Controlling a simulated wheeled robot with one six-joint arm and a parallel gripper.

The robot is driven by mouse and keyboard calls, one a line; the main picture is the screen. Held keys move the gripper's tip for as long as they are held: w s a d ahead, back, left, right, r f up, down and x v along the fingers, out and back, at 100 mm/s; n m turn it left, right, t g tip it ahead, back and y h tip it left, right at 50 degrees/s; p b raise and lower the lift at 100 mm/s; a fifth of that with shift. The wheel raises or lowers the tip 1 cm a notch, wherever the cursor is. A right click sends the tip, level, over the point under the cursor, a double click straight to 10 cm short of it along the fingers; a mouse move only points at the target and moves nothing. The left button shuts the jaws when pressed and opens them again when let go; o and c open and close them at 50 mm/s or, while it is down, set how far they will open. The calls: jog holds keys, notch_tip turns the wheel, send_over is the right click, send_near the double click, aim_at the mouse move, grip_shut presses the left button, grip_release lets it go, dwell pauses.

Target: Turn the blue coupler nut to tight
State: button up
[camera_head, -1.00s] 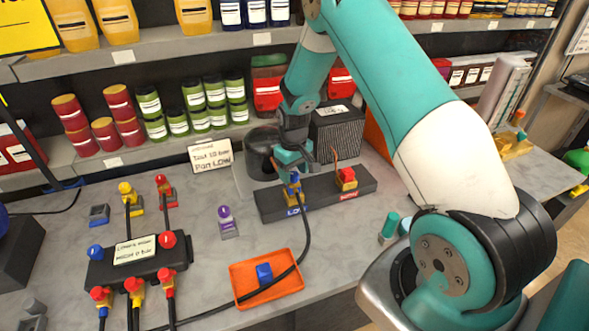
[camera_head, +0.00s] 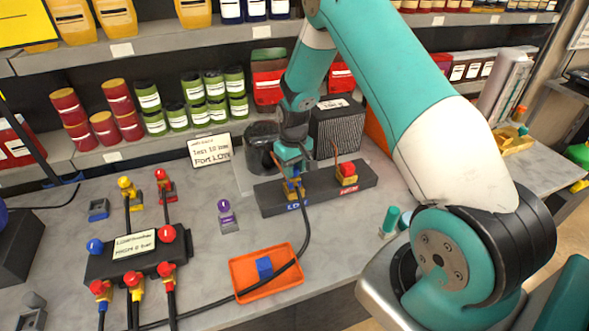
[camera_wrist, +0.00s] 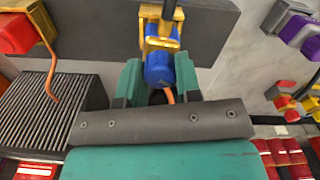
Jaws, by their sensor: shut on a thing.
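The blue coupler nut (camera_wrist: 159,70) sits on a yellow fitting (camera_wrist: 160,30) at the LOW port of the dark block. It is small and partly covered in the head view (camera_head: 291,190). My gripper (camera_wrist: 158,78) is shut on the nut, with one teal finger on each side of it. In the head view my gripper (camera_head: 292,174) points down over the LOW port. A black hose (camera_head: 305,235) runs from that port down toward the orange tray. The nut's turn mark cannot be read.
The dark port block (camera_head: 325,190) also carries a red nut (camera_head: 347,169) at its right end. An orange tray (camera_head: 285,283) holds a blue piece. A manifold (camera_head: 170,251) with hoses stands left. A ribbed dark box (camera_head: 337,128) stands behind the block.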

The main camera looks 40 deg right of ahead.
jog(key=o, duration=0.9)
jog(key=shift+o, duration=0.2)
notch_tip(320, 180, up, 18)
jog(key=b, duration=0.4)
jog(key=shift+f, duration=0.25)
jog(key=s+a+r+n+y+b, duration=0.1)
jog(key=s+a+r+n, duration=0.1)
jog(key=s+a, duration=0.5)
jog(key=s+a+r+n+y+b, duration=0.1)
jog(key=s+a+r+n, duration=0.15)
jog(key=s+a, duration=0.55)
jog(key=s+a+n+y, duration=0.2)
jog(key=s+a, duration=0.7)
jog(key=s, duration=0.4)
jog(key=shift+f+b, duration=0.15)
jog(key=shift+b, duration=0.25)
